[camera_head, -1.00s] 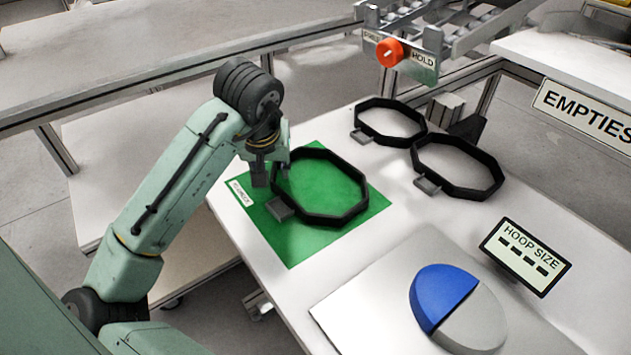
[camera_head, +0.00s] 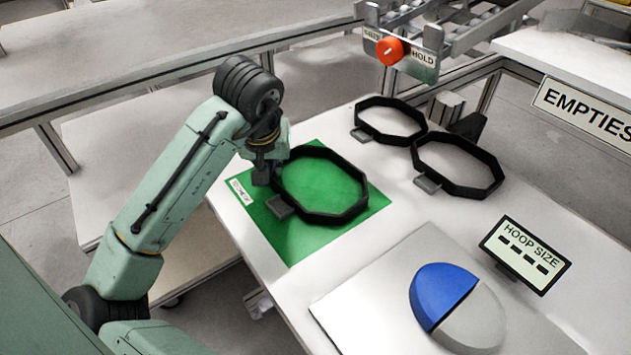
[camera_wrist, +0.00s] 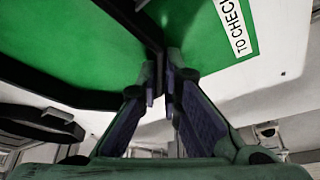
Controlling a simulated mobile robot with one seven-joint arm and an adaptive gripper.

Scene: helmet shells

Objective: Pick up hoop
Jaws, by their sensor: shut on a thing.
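A black octagonal hoop (camera_head: 325,218) with a grey tab lies on the green mat (camera_head: 292,248) on the table. My gripper (camera_head: 265,174) is low at the hoop's left side, shut on its rim. In the head view my wrist partly hides the contact.
Two more black hoops, one farther back (camera_head: 378,138) and one to the right (camera_head: 495,180), lie on the table. A blue and grey disc (camera_head: 440,293) sits on a pale plate in front. A "HOOP SIZE" display (camera_head: 525,255) stands to the right.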

